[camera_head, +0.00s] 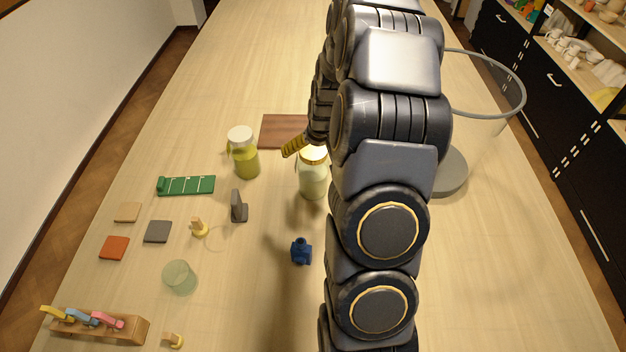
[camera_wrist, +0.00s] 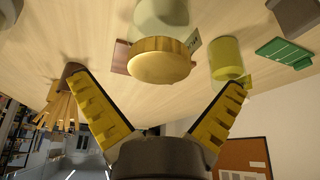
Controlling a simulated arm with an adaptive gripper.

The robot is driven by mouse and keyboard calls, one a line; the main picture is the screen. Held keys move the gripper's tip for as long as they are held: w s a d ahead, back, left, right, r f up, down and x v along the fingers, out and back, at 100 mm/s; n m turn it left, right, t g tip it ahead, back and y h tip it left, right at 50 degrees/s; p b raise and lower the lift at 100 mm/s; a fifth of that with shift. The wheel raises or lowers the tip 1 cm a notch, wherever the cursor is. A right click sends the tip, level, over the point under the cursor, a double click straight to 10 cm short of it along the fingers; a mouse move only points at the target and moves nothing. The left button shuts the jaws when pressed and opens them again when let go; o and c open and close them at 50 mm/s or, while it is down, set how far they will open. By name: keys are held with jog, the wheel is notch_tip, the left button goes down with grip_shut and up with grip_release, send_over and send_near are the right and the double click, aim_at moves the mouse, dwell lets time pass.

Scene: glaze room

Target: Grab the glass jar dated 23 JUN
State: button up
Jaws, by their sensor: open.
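A glass jar (camera_head: 313,181) with a gold lid and pale contents stands upright beside my arm, its lid partly covered. In the wrist view its gold lid (camera_wrist: 160,62) is between my open fingers, with no visible contact, and a tag edge shows beside it. A second glass jar (camera_head: 246,160), with a white lid and yellow-green contents, stands to its left; it also shows in the wrist view (camera_wrist: 226,58). No date is readable on either jar. My gripper (camera_wrist: 159,82) is open and empty, with yellow ridged fingers. In the head view my arm hides most of it.
A brown board (camera_head: 283,130) lies behind the jars. A large clear vessel (camera_head: 518,101) stands right of my arm. A grey upright piece (camera_head: 239,208), a blue object (camera_head: 301,252) and a green strip (camera_head: 186,185) are nearer or left. A wooden rack (camera_head: 130,327) sits front left.

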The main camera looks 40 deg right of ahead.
jog(key=x, duration=0.2)
jog(key=shift+w+d+f, duration=0.1)
jog(key=shift+d+f, duration=0.05)
jog(key=shift+f, duration=0.25)
jog(key=c, duration=1.2)
jog(key=shift+o, duration=0.2)
jog(key=shift+r, duration=0.15)
